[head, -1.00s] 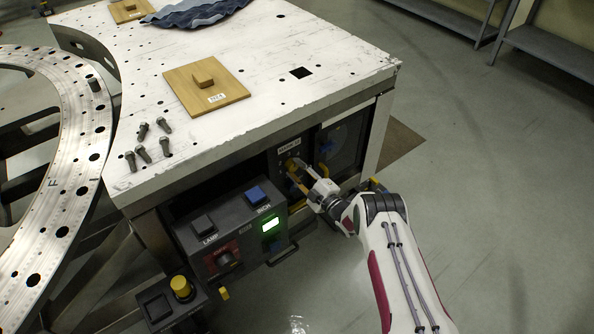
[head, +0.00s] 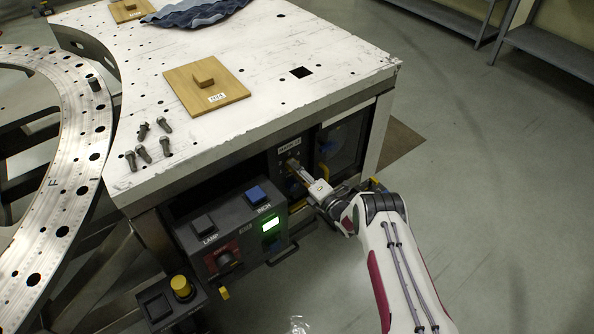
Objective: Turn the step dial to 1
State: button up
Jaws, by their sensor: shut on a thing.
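Left of the dial, a grey control box (head: 237,228) carries a LAMP button, a blue INCH button (head: 256,194), a green lit window and a dark knob on red. A yellow button (head: 181,287) stands lower left. Bolts and a wooden board (head: 228,83) lie on the table.

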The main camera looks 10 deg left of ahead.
jog(key=shift+w+n, duration=0.1)
jog(key=shift+n, duration=7.4)
jog(key=o, duration=1.1)
jog(key=shift+r, duration=0.1)
jog(key=shift+r, duration=4.85)
